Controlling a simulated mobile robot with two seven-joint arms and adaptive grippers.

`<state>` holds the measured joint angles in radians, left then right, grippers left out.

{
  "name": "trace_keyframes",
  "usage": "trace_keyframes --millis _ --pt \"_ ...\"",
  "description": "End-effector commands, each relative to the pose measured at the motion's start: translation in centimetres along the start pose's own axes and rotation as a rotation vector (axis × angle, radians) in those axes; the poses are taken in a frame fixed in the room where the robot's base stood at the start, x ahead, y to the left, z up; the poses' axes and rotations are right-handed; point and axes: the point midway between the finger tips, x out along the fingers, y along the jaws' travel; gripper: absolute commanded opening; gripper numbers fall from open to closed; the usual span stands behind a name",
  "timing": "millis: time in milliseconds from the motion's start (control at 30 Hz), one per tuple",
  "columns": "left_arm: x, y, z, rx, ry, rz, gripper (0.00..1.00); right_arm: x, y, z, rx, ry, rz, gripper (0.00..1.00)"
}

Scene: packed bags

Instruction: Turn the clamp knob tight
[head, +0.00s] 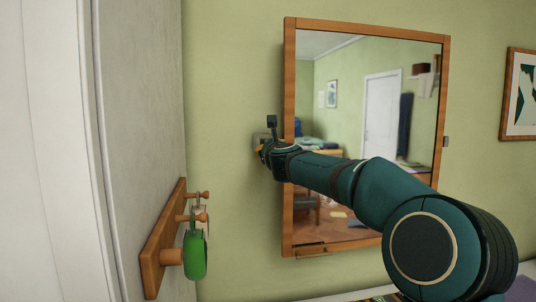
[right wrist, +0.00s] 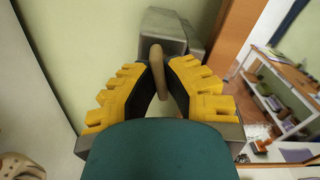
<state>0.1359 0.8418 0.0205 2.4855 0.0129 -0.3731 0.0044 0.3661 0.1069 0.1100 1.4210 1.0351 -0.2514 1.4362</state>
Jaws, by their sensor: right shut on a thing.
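A grey clamp (right wrist: 165,27) sits on the green wall beside the left edge of the mirror's wooden frame. In the head view only a small part of this clamp (head: 259,137) shows past my right gripper (head: 262,147). In the right wrist view, the yellow-padded fingers of my right gripper (right wrist: 159,88) are closed on a slim tan knob (right wrist: 157,66) in front of the clamp. The knob's lower end shows between the fingers. My left gripper is in neither view.
The mirror (head: 360,100) hangs on the wall, with my right arm crossing in front of it. A small grey piece (head: 446,141) sits at its right edge. A wooden peg rack (head: 165,240) with a green item (head: 195,256) is at lower left. A framed picture (head: 521,95) hangs at right.

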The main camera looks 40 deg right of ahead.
Motion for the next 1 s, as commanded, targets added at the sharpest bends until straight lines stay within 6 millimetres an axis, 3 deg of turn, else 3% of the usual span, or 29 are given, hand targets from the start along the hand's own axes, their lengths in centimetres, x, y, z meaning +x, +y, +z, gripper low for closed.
trace_keyframes --millis 300,700,1000 --pt "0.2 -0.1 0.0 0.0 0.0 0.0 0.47 0.0 0.0 0.0 0.037 -0.001 0.0 0.0" --pt "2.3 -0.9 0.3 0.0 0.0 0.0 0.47 0.0 0.0 -0.1 0.515 0.0 0.0 0.0" --pt "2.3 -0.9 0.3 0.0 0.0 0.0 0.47 0.0 0.0 0.0 0.54 0.001 0.0 0.0"
